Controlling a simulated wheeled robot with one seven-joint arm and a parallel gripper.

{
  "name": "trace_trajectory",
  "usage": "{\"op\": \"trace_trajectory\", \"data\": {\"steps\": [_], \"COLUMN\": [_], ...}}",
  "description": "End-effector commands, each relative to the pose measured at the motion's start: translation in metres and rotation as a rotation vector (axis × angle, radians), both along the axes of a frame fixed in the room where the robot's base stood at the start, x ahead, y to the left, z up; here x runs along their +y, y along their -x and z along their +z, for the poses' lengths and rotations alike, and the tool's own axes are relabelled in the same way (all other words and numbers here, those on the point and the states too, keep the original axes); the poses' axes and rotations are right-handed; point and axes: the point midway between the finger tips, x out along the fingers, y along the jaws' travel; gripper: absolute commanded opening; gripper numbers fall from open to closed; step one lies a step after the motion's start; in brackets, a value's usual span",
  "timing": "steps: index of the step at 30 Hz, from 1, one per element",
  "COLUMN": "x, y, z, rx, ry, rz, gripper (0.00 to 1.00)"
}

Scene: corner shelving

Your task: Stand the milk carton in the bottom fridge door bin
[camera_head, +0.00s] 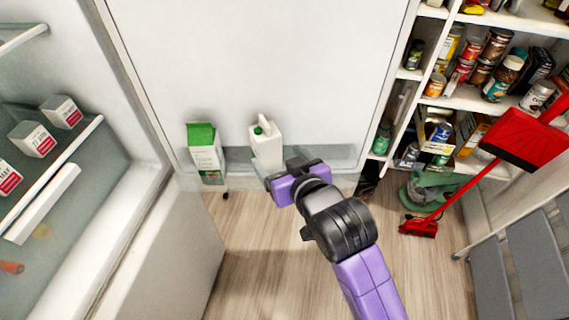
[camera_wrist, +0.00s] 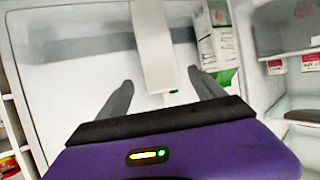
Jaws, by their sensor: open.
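A white carton (camera_head: 266,148) with a green cap stands at the bottom bin (camera_head: 330,157) of the open fridge door, roughly upright. A second white carton with a green top (camera_head: 205,152) stands to its left in the same bin. In the wrist view, a white upright body, apparently the capped carton (camera_wrist: 153,40), lies between my fingertips, and the green-and-white carton (camera_wrist: 217,40) is to the right. My gripper (camera_wrist: 160,80) is open, with one finger on each side of the white body and visible gaps. In the head view my gripper (camera_head: 272,180) hides the bin's front near the carton.
The fridge interior (camera_head: 90,170) with several small boxes (camera_head: 35,140) is at the left. Pantry shelves (camera_head: 470,100) full of jars and cans stand at the right. A red broom and dustpan (camera_head: 525,140) lean there. Wooden floor (camera_head: 255,255) is clear below the door.

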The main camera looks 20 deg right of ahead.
Motion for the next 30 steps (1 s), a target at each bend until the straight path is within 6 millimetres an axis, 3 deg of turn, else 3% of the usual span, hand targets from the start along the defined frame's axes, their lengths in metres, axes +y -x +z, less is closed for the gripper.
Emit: {"op": "trace_trajectory", "data": {"steps": [6, 16, 20, 23, 30], "x": [0.000, 0.000, 0.000, 0.000, -0.004], "y": [0.023, 0.028, 0.038, 0.059, 0.140], "z": [0.009, 0.011, 0.001, -0.016, -0.055], "rx": [0.000, 0.001, 0.002, 0.000, -0.025], "ry": [0.000, 0.000, -0.002, -0.008, -0.021], "rz": [0.000, 0.000, 0.002, 0.005, 0.011], "gripper": [0.78, 0.78, 0.78, 0.78, 0.78]}}
